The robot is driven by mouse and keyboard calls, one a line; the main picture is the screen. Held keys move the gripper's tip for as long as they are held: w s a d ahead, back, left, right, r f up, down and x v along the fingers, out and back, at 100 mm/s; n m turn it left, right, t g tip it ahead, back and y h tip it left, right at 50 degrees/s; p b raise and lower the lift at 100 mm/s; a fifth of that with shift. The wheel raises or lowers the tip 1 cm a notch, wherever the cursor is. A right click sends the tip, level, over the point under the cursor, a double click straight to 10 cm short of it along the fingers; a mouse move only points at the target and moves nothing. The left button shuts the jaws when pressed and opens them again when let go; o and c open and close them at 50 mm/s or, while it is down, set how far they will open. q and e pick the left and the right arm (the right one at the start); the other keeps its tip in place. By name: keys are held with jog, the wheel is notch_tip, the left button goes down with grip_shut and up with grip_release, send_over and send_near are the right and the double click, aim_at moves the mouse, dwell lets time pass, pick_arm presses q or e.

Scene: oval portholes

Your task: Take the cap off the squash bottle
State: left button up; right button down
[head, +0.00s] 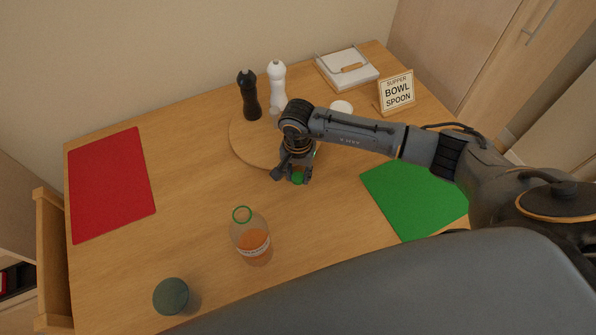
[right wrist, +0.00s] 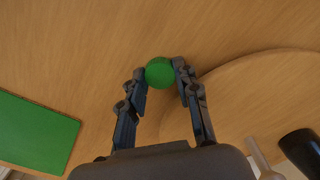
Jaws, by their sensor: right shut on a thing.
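The squash bottle (head: 249,235) is clear with orange liquid in its lower part and a white label. It stands on the table near the front, and its neck (head: 242,214) shows a green ring and no cap. My right gripper (head: 298,175) is away from the bottle, up and to the right of it, beside the round board. It is shut on the green cap (head: 298,179). The right wrist view shows the cap (right wrist: 160,72) between the two fingertips. How high the cap is above the table I cannot tell. My left gripper is not in view.
The round wooden board (head: 241,145) carries a black mill (head: 248,96) and a white mill (head: 277,86). A red mat (head: 110,184) lies left, a green mat (head: 415,197) right. A dark green round thing (head: 171,296) stands at the front left. The table between red mat and bottle is clear.

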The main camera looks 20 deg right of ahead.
aim_at(298, 177)
jog(key=shift+f, duration=0.2)
jog(key=c, duration=1.3)
grip_release()
jog(key=shift+o, duration=0.2)
jog(key=shift+r, duration=0.1)
jog(key=shift+r, duration=0.3)
notch_tip(298, 177, up, 12)
jog(key=b, duration=0.2)
jog(key=shift+f+b, duration=0.15)
jog(key=shift+b, duration=0.15)
